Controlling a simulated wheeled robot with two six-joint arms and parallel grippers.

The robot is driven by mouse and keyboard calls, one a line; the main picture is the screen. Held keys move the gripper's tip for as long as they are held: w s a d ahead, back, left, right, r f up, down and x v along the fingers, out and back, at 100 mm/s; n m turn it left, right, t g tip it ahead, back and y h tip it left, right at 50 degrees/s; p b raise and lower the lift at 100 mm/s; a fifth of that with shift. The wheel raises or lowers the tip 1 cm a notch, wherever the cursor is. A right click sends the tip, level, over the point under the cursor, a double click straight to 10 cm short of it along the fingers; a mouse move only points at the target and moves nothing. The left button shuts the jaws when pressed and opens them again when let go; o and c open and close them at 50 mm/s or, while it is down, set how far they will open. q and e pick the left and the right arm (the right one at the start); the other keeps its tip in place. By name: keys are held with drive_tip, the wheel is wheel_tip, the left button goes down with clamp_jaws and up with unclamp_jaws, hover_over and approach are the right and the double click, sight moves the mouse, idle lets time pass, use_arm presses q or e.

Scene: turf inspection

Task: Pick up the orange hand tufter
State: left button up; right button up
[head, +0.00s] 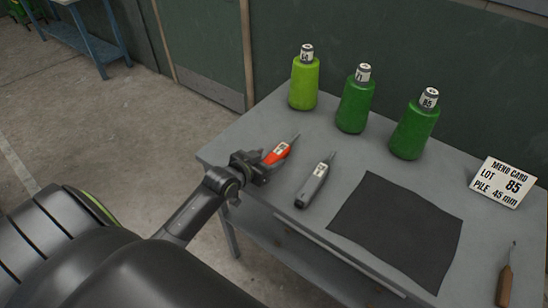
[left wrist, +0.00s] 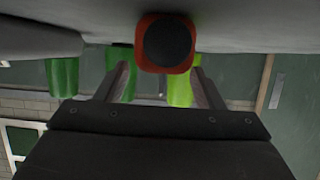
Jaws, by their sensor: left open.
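The orange hand tufter (head: 277,153) lies on the grey table near its left end, its thin metal tip pointing toward the back. My left gripper (head: 262,166) is at the tufter's near end. In the left wrist view the tufter's end (left wrist: 168,43) shows as a dark round cap with an orange rim, between the two open fingers (left wrist: 163,85) and toward the top of the picture. I cannot tell whether the fingers touch it. My right gripper is not in view.
A grey hand tufter (head: 315,182) lies just right of the orange one. Green cones (head: 304,84) (head: 354,106) (head: 414,129) stand along the back.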

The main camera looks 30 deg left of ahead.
sight(280, 154)
use_arm(q)
drive_tip(key=shift+x, duration=1.45)
clamp_jaws()
